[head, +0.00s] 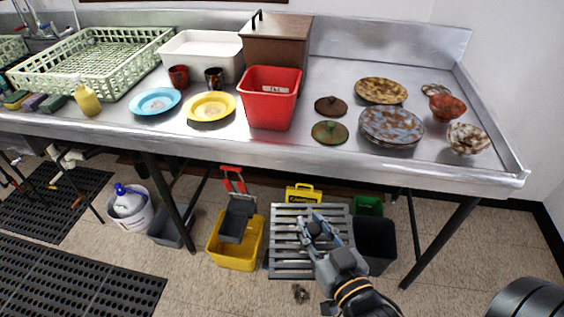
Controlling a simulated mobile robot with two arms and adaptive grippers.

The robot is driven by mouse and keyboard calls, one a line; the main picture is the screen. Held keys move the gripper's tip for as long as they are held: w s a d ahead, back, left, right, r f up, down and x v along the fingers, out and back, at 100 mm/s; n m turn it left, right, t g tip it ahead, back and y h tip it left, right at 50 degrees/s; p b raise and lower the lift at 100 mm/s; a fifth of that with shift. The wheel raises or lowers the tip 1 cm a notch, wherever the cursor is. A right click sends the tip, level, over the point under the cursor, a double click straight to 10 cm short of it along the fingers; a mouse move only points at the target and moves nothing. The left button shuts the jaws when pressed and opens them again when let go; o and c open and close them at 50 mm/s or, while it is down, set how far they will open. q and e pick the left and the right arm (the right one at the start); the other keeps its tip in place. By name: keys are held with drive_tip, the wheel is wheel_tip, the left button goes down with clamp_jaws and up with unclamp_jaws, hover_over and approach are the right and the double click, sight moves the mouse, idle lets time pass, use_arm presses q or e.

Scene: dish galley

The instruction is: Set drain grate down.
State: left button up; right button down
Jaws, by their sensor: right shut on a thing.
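The drain grate (285,262) is a grey slatted panel, seen below the steel counter in the lower middle of the head view. My right gripper (316,230) reaches over its right part and is shut on it. The gripper and wrist hide some of the slats. The grate looks roughly level; I cannot tell whether it touches the tiled floor or hangs just above it. My left gripper is not in view.
A yellow mop bucket (236,256) stands left of the grate, a dark bin (375,241) right, a yellow case (303,193) behind. A small dark clump (300,293) lies in front. The steel counter (330,165) overhangs with dishes. Floor is open towards the right.

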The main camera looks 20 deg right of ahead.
drive_tip(key=w+a+r+n+g+y, duration=0.2)
drive_tip(key=w+a+n+g+y, duration=0.2)
drive_tip(key=a+n+y, duration=0.2)
drive_tip(key=w+a+r+n+g+y, duration=0.3)
drive_tip(key=a+n+y, duration=0.3)
drive_tip(key=a, duration=0.5)
drive_tip(key=w+g+y, duration=0.1)
drive_tip(key=y, duration=0.1)
drive_tip(key=shift+n+g+y, duration=0.3)
drive_tip(key=shift+g, duration=0.1)
drive_tip(key=shift+a, duration=0.1)
